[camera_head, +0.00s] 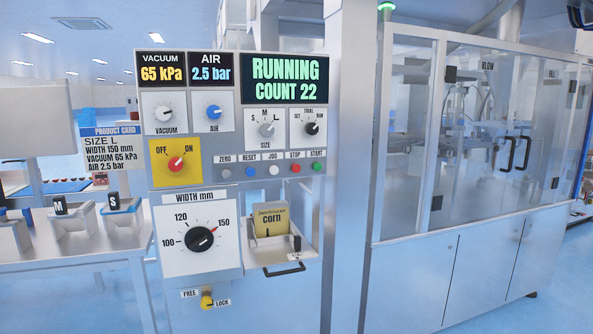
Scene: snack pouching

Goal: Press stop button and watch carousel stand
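The red stop button (295,168) sits under its STOP label in the button row of the grey control panel (235,188). The green start button (317,167) is just right of it. The panel's display (284,79) reads RUNNING, COUNT 22. The enclosed machine (480,140) with clear doors stands at the right; shapes show behind the glass, but I cannot tell which is the carousel or whether it turns. A green light (386,6) glows at the top. Neither of my grippers is in view.
A drawer (284,262) with a corn packet (271,221) juts from the panel's lower right. A steel post (347,160) separates panel and machine.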

